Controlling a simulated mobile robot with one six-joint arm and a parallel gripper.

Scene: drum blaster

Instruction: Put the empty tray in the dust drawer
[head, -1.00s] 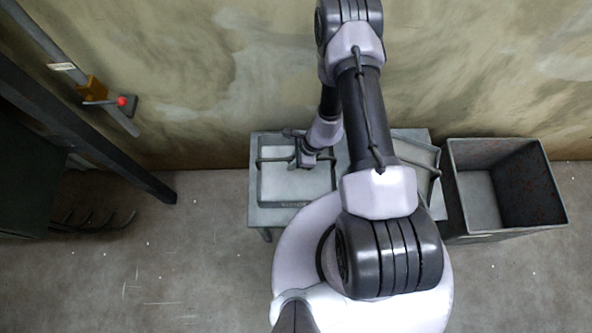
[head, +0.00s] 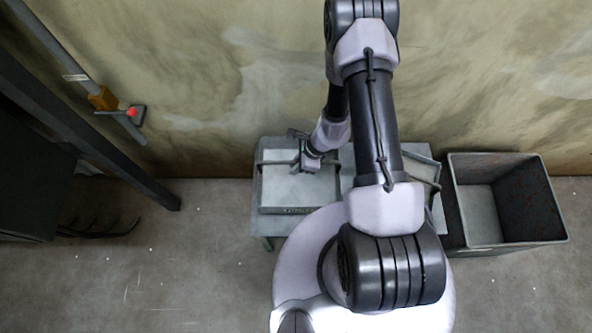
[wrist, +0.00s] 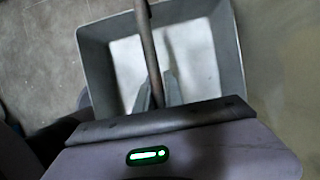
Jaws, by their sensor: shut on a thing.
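A shallow grey tray (head: 288,210) with a thin bar handle across it is at the left of the grey table (head: 262,228). Its pale inside looks empty. My gripper (head: 309,162) is over the tray and shut on the handle. In the wrist view, the bar (wrist: 147,40) runs between the two fingers of my gripper (wrist: 157,90), and the tray (wrist: 228,50) lies below it. I cannot tell whether the tray touches the table. I cannot make out the dust drawer in these views.
A second tray (head: 420,168) with a handle is at the table's right, partly behind my arm. A deep open bin (head: 530,200) stands to its right. A dark machine (head: 25,190) and a red-knobbed lever (head: 132,112) are at the left. Floor between is clear.

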